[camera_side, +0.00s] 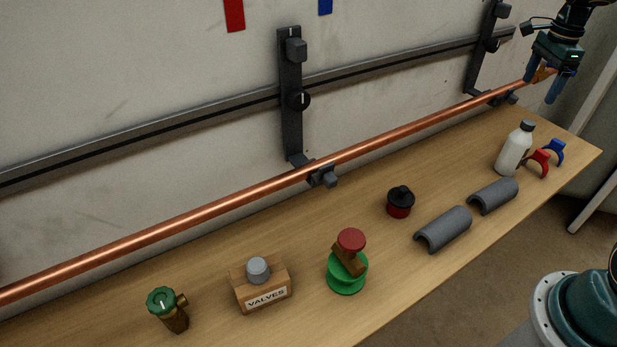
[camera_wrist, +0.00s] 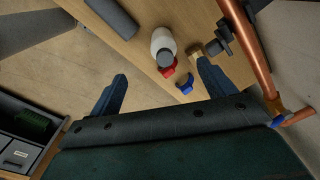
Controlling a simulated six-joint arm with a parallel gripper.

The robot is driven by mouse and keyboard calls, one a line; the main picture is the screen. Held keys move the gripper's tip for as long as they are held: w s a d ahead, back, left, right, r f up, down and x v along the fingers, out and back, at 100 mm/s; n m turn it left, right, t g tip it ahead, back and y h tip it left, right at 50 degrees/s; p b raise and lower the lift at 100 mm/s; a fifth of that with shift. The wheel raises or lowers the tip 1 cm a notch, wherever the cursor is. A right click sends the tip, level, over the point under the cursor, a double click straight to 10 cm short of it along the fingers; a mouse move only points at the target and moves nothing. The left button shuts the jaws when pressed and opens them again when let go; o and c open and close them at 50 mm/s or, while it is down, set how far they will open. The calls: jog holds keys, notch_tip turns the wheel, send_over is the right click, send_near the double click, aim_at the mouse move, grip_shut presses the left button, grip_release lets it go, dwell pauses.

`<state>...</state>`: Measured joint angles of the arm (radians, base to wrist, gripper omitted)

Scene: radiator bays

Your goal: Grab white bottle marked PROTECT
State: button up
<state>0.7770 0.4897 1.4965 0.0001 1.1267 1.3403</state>
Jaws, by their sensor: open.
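A white bottle (camera_side: 513,151) with a dark cap stands upright near the right end of the wooden bench; no marking on it is legible. It also shows in the wrist view (camera_wrist: 161,41), seen from above, beyond the fingertips. My gripper (camera_side: 541,90) is open and empty, above and a little right of the bottle, near the copper pipe. Its two blue fingers are spread apart in the wrist view (camera_wrist: 162,70). Nothing touches the bottle on the gripper's side.
A red clip (camera_side: 540,162) and a blue clip (camera_side: 554,151) stand close right of the bottle. Grey half-shells (camera_side: 494,196) lie in front. The copper pipe (camera_side: 400,134) runs along the wall behind. A black-and-red pot (camera_side: 400,202) stands farther left.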

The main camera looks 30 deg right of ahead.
aim_at(523, 134)
jog(key=d+f, duration=0.1)
jog(key=d+f+m, duration=0.1)
jog(key=d, duration=0.1)
jog(key=shift+s+m, duration=0.3)
jog(key=shift+s, duration=0.05)
jog(key=shift+f, duration=0.2)
jog(key=shift+a+f, duration=0.1)
jog(key=shift+f, duration=4.05)
jog(key=shift+f, duration=2.6)
